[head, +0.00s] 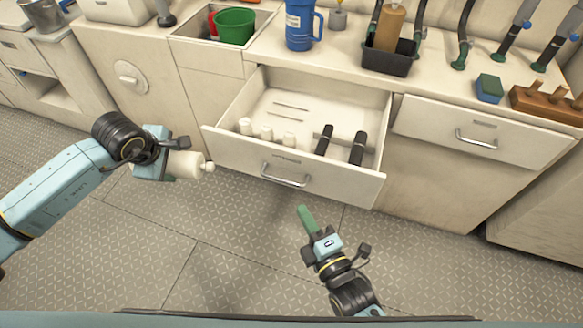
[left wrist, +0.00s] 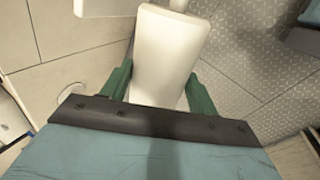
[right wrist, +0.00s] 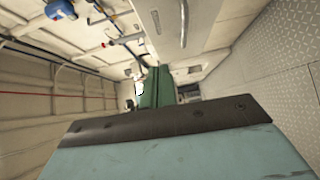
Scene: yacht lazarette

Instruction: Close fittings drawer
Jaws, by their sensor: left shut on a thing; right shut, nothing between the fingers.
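The fittings drawer (head: 225,154) stands pulled out from the counter in the head view, with a metal bar handle (head: 286,175) on its front.
A closed drawer (head: 484,133) is to the right. The counter holds a blue jug (head: 300,24), a black caddy (head: 388,60), a wooden rack (head: 547,103) and a sink with a green bucket (head: 234,26). The patterned floor in front of the drawer is clear.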

